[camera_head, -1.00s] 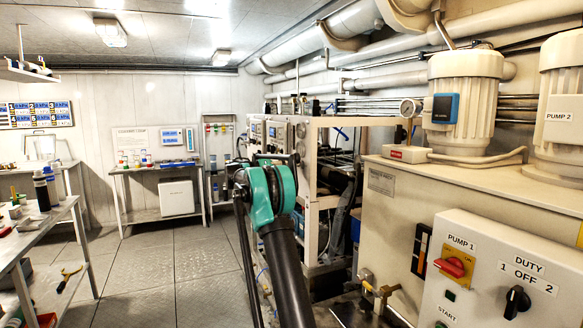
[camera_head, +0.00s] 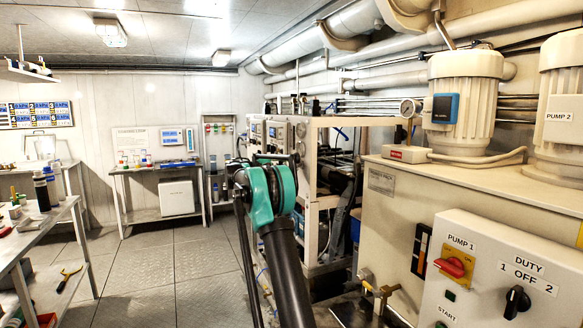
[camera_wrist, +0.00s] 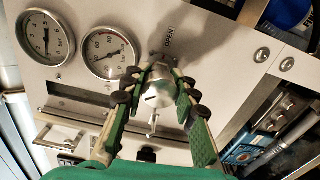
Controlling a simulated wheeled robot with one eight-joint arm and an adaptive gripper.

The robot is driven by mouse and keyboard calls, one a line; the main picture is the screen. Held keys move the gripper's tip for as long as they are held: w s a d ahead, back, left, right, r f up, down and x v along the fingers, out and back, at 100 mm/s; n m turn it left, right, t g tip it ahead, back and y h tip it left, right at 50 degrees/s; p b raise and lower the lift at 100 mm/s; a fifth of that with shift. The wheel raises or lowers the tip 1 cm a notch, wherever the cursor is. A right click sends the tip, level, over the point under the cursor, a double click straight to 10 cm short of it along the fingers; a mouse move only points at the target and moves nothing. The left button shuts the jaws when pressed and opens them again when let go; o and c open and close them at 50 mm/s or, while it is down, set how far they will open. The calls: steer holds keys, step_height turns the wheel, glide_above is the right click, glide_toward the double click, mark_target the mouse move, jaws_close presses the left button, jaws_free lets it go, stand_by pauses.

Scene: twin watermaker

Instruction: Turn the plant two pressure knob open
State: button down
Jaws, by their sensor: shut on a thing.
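The pressure knob (camera_wrist: 157,97) is a round silver knob with a dark slot mark, on a pale panel in the wrist view. An arrowed label reading OPEN (camera_wrist: 169,40) is just above it. My gripper (camera_wrist: 156,84) is shut on the knob, with one green finger along each side and the dark pads against it. I cannot read a plant number on this panel. In the head view my teal and black arm reaches toward the panels at the middle back, and the gripper and knob are hidden there.
Two round gauges (camera_wrist: 110,53) sit left of the knob. A small metal lever or pin (camera_wrist: 153,122) is just below it. In the head view, a pump control box (camera_head: 490,270) stands at the near right and a bench (camera_head: 50,225) at the left. Open floor (camera_head: 150,265) lies between.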

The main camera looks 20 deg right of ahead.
steer(key=n, duration=0.4)
steer(key=shift+n, duration=0.3)
steer(key=n, duration=1.4)
steer(key=shift+n, duration=0.3)
steer(key=shift+f, duration=0.1)
steer(key=c, duration=1.2)
jaws_free()
steer(key=shift+o, duration=0.2)
steer(key=shift+a, duration=0.1)
